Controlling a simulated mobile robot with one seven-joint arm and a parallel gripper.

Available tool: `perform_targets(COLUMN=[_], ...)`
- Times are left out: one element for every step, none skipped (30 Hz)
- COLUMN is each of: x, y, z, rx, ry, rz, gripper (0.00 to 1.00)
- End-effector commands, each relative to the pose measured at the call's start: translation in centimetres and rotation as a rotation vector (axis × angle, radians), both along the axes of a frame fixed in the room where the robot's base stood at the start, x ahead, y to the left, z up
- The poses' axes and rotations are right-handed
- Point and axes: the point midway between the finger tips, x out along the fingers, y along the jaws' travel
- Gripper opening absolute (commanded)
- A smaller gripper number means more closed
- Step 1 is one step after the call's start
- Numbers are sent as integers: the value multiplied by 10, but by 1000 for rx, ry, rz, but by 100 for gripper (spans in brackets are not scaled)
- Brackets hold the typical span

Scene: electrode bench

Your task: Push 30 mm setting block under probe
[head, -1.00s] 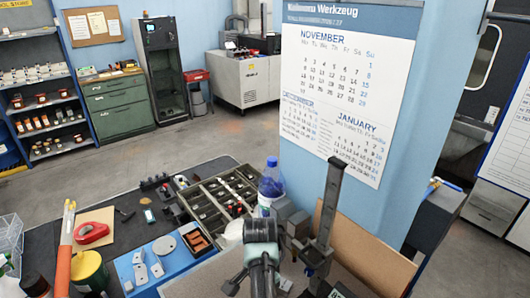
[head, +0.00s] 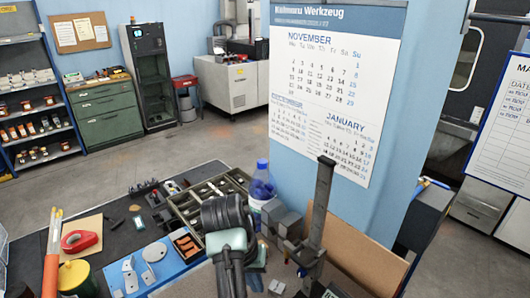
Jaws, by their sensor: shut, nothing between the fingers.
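A measuring stand with a tall dark column (head: 321,205) stands at the lower right of the bench. A carriage or probe holder (head: 303,254) sits low on the column; the probe tip cannot be made out. Several grey blocks (head: 275,213) stand behind and left of the column; I cannot tell which is the 30 mm setting block. A small light metal piece (head: 277,286) lies near the bottom edge. My gripper (head: 231,282) is left of the stand, pointing down, shut and empty. Its fingertips are near the frame's lower edge and hard to see.
A compartment tray (head: 178,208) and a bottle with a blue cap (head: 262,190) stand behind my gripper. A blue tool plate (head: 163,281), a red tape roll (head: 82,241) and a yellow-topped can (head: 76,277) are at left. A calendar panel (head: 335,90) rises behind the stand.

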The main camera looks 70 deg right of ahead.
Motion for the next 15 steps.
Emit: perform_targets(x=[-1, -1, -1, -1, -1, -1, 0, 0, 0, 1, 1, 2, 3, 4, 5], y=[3, 4, 6, 8, 10, 12, 14, 16, 19, 21, 23, 27, 30, 32, 37], z=[-5, -6, -8, -8, -9, -10, -11, -11, -12, -13, -13, -14, -14, -15, -16], rx=[-14, -18, -25, -29, -31, -33, -33, -32, -29, -25, -21, -12, -6, 3, 15], ry=[45, 76, 115, 146, 178, 221, 256, 290, 338, 374, 411, 462, 500, 540, 592], rz=[125, 207, 315, 394, 475, 581, 661, 739, 843, 923, 999, 1102, 1179, 1256, 1358], gripper=[0, 0, 0, 0, 0, 0, 0, 0, 0, 0, 0, 0, 0, 0, 0])
